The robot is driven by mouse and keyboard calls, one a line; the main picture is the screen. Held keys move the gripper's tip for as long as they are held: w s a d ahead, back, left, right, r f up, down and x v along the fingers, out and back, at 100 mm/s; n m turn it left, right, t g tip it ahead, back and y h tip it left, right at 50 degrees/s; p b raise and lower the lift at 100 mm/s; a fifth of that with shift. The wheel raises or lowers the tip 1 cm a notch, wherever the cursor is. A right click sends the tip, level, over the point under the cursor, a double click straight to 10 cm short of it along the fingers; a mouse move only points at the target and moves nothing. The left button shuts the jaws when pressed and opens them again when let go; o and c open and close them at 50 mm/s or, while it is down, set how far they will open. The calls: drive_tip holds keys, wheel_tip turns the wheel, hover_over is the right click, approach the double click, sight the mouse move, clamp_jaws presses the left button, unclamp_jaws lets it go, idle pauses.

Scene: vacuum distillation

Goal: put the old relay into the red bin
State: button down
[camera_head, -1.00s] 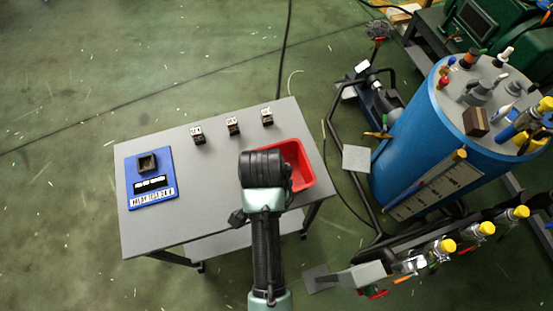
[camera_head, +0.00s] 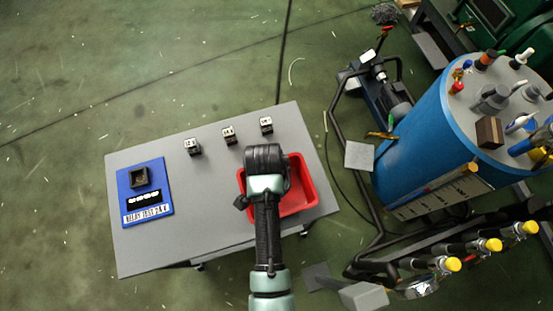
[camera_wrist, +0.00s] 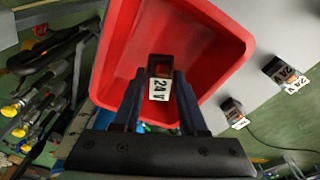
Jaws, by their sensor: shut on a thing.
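The old relay (camera_wrist: 160,77) is a small dark block with a white "24 V" label, held between the fingertips of my gripper (camera_wrist: 160,98). In the wrist view it is over the red bin (camera_wrist: 108,50), whose inside shows around and beyond it. In the head view the red bin (camera_head: 308,190) sits at the right side of the grey table. My arm's end (camera_head: 265,170) is above the bin's left part and hides the fingers and the held relay there. I cannot tell how high the relay is above the bin floor.
Several small labelled relays stand along the table's back edge, including one (camera_head: 228,137) in the middle. A blue relay test board (camera_head: 146,212) with a dark socket (camera_head: 139,178) lies at the left. The table middle (camera_head: 200,200) is clear. A blue tank (camera_head: 410,140) stands to the right.

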drive_tip(key=shift+f, duration=1.5)
drive_tip(key=shift+f, duration=0.15)
drive_tip(key=shift+c, duration=2.2)
unclamp_jaws()
